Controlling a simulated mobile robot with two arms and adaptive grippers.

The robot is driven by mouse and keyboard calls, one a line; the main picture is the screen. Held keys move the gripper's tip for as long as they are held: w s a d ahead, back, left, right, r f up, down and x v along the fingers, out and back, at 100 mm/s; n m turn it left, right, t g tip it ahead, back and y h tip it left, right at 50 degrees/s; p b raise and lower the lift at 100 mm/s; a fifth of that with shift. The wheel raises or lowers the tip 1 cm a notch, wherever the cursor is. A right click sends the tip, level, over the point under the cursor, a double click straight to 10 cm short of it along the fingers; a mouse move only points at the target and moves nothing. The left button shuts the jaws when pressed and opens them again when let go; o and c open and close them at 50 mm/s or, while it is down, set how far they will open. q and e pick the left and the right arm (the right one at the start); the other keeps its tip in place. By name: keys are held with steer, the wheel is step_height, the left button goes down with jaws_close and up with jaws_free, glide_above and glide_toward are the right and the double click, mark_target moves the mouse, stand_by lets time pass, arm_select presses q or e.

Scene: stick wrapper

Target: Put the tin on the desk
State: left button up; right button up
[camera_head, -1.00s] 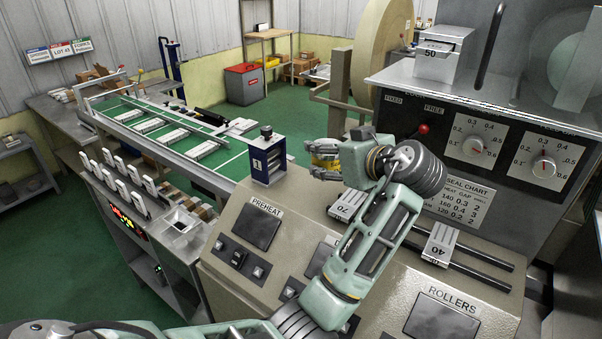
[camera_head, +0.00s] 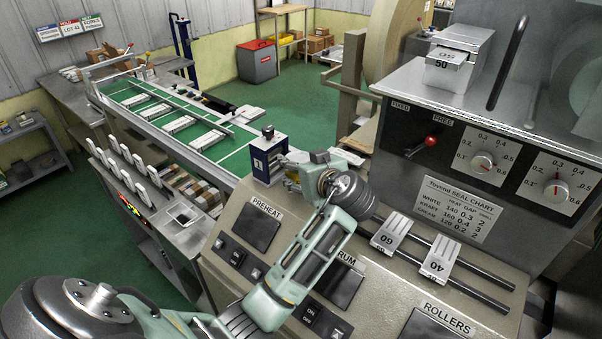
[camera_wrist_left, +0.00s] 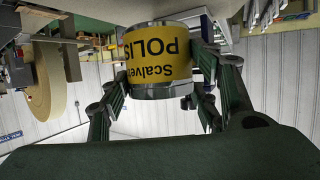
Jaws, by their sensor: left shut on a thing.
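The tin (camera_wrist_left: 158,62), with a silver rim and a yellow label reading "Scalver POLIS", fills the space between my left fingers in the left wrist view. My left gripper (camera_head: 298,164) is shut on it. In the head view the gripper is above the far edge of the sloped console, beside the small blue-and-white box, and hides nearly all of the tin. A long grey worktop (camera_head: 72,80), possibly the desk, stands at the back left, apart from the gripper. My right gripper is not in view.
The sloped console (camera_head: 222,250) lies under my arm, with numbered blocks (camera_head: 390,236) on rails. The blue-and-white box (camera_head: 268,160) stands close to the gripper. A conveyor with a green belt (camera_head: 215,155) runs to the back left. A tall control cabinet (camera_head: 470,135) blocks the right.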

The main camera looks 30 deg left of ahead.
arm_select(q)
step_height(320, 180, down, 3)
steer(key=shift+s+p, duration=0.1)
steer(key=shift+p, duration=0.75)
steer(key=shift+f, duration=0.6)
steer(key=o, duration=1.4)
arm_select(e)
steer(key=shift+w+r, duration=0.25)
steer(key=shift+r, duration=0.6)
